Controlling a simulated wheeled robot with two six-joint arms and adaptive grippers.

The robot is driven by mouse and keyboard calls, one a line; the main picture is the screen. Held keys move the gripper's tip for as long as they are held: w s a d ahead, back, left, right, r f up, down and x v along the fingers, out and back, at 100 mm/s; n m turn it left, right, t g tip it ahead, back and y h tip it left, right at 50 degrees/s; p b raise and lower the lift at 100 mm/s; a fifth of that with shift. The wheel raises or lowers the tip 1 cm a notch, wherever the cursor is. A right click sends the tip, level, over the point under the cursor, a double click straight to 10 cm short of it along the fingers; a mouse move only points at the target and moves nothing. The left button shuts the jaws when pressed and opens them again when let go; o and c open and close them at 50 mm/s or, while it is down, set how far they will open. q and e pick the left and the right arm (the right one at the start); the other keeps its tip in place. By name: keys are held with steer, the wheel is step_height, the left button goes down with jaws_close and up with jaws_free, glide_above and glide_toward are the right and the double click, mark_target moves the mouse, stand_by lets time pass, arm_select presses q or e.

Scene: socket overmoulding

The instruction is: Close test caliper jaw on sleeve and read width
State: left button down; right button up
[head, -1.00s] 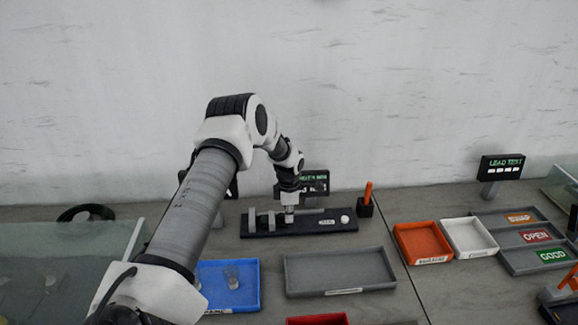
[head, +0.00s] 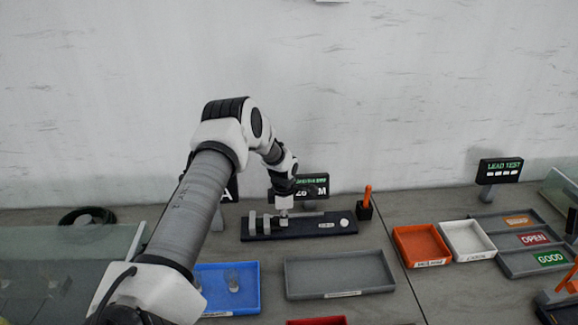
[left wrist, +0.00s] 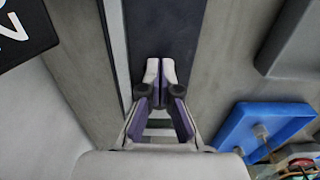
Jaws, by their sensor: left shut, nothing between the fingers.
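The test caliper's dark base (head: 325,226) lies on the bench, with upright grey jaws (head: 252,223) at its left end. A sleeve between the jaws is too small to make out. My left gripper (head: 284,213) is shut and empty, low over the base just right of the jaws. In the left wrist view its fingertips (left wrist: 160,70) are together above the dark base (left wrist: 165,25). A display (head: 318,187) behind the base shows lit characters; my arm hides part of it, so I cannot read the full value. My right gripper is not in view.
A blue tray (head: 252,303) with clear cups and an empty grey tray (head: 340,291) lie in front. A black holder (head: 364,212) with an orange stick stands right of the base. Orange (head: 400,250) and white (head: 492,250) trays are further right.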

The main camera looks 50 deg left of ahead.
arm_select(q)
steer(key=shift+w+d, duration=0.1)
steer(key=shift+w+d, duration=0.3)
steer(key=shift+w, duration=0.15)
steer(key=shift+r, duration=0.1)
step_height(320, 180, up, 7)
steer(key=p, duration=0.7)
steer(key=shift+p, duration=0.4)
